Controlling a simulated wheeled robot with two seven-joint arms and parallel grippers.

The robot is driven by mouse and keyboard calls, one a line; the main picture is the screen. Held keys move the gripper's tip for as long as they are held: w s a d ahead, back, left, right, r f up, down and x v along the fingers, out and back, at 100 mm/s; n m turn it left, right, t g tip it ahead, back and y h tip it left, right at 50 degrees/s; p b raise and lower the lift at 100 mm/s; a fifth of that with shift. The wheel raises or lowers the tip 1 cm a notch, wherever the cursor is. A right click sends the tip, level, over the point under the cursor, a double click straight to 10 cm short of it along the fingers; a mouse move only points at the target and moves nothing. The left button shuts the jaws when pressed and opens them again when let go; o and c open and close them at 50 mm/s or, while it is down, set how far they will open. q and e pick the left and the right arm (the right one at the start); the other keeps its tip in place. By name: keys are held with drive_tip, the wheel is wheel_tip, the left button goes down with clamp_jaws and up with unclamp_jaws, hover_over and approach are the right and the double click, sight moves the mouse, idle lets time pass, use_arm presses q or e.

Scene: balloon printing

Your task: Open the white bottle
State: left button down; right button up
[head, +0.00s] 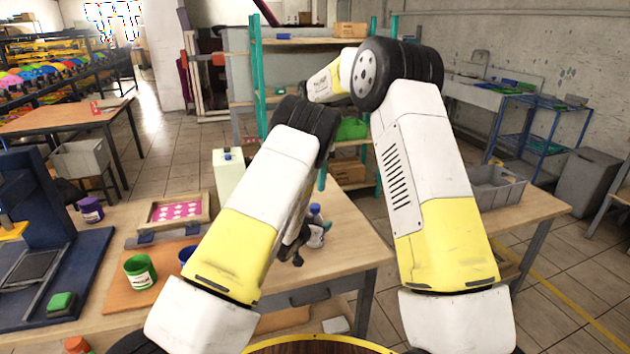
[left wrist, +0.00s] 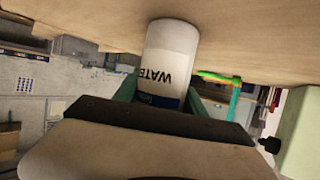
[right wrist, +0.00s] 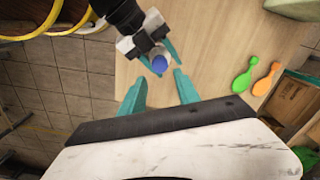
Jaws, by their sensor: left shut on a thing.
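The white bottle (head: 316,232) with a blue cap stands upright on the near wooden table, partly behind my left arm in the head view. In the left wrist view its side (left wrist: 171,55) with dark "WATER" lettering is between the teal fingers of my left gripper (left wrist: 162,90), which is shut on it. In the right wrist view the blue cap (right wrist: 157,63) shows from above, with the left gripper around the bottle. My right gripper (right wrist: 158,76) is open and empty above the bottle, its fingers apart from the cap. In the head view, a teal finger (head: 321,180) shows above the bottle.
A green cup (head: 140,271), a purple jar (head: 91,209), a framed pink screen (head: 174,211) and a pale canister (head: 227,172) stand left on the table. Green (right wrist: 242,82) and orange (right wrist: 266,79) balloon-shaped pieces lie beside the bottle. A grey crate (head: 497,186) is at right.

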sight(315, 206)
drive_tip(key=m, duration=0.6)
drive_tip(key=shift+m, duration=0.4)
drive_tip(key=m, duration=0.6)
drive_tip(key=shift+m, duration=0.3)
drive_tip(key=shift+f, duration=0.5)
wheel_tip(315, 206, down, 7)
